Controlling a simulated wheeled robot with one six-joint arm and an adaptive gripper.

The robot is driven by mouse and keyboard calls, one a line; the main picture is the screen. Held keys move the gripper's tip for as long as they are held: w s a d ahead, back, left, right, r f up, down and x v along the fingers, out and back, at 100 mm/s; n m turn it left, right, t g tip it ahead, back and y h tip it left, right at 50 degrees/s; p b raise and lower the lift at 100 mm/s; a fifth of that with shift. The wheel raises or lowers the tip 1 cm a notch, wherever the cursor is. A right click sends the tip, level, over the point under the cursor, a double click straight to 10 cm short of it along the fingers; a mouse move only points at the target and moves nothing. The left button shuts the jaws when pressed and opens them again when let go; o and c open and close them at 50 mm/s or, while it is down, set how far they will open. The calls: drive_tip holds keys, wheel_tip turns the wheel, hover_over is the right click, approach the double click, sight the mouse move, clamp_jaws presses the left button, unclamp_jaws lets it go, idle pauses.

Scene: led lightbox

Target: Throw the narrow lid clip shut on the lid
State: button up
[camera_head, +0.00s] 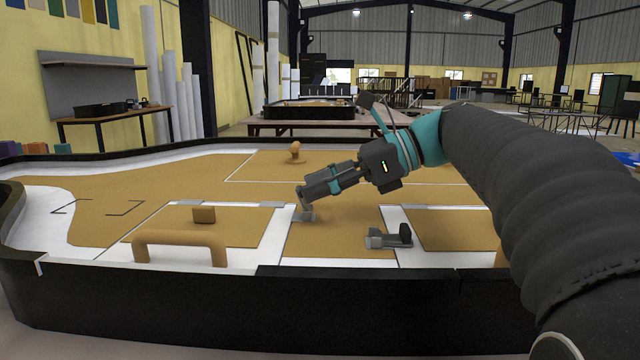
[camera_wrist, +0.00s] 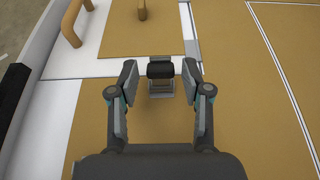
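A small grey clip (camera_head: 308,216) with a black-padded lever stands on the tan and white lid surface, right at my gripper's tip in the head view. In the wrist view the black pad of this clip (camera_wrist: 160,71) lies between my fingertips, with its grey base (camera_wrist: 160,89) nearer the palm. A second clip (camera_head: 378,240) with a raised black end stands to the right in the head view and looks wider. My gripper (camera_head: 303,196) is open, with a finger on each side of the pad in the wrist view (camera_wrist: 160,70) and small gaps to both.
A wooden arch handle (camera_head: 180,238) stands at the front left, with a small tan block (camera_head: 204,214) behind it. A round knob (camera_head: 295,151) stands farther back. A raised black rim (camera_head: 230,308) runs along the front. The surface left of the clip is mostly flat.

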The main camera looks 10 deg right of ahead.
sight(281, 217)
clamp_jaws()
drive_tip(key=shift+r, duration=0.1)
drive_tip(key=a+r+h+p, duration=0.1)
drive_tip(key=p, duration=0.4)
drive_tip(key=shift+h, duration=0.4)
drive_tip(key=a+g+h+p, duration=0.1)
drive_tip(key=h+p, duration=0.1)
drive_tip(key=p, duration=0.2)
drive_tip(key=shift+w+a, duration=0.15)
drive_tip(key=a+h, duration=0.1)
drive_tip(key=h, duration=0.1)
drive_tip(key=f+h, duration=0.1)
drive_tip(key=a+h, duration=0.1)
drive_tip(key=h, duration=0.1)
drive_tip(key=shift+w+a+f+g+h+p, duration=0.25)
drive_tip(key=shift+w+a+g+h+p, duration=0.05)
drive_tip(key=shift+g+p, duration=0.1)
drive_tip(key=shift+w+a+f+h, duration=0.1)
drive_tip(key=shift+a+f+h, duration=0.15)
drive_tip(key=shift+h, duration=0.3)
drive_tip(key=shift+a+f+h, duration=0.1)
drive_tip(key=shift+a+h, duration=0.1)
drive_tip(key=shift+h, duration=0.35)
drive_tip(key=shift+a+f+g+h, duration=0.25)
drive_tip(key=shift+f+g+h, duration=0.15)
drive_tip(key=shift+h, duration=0.6)
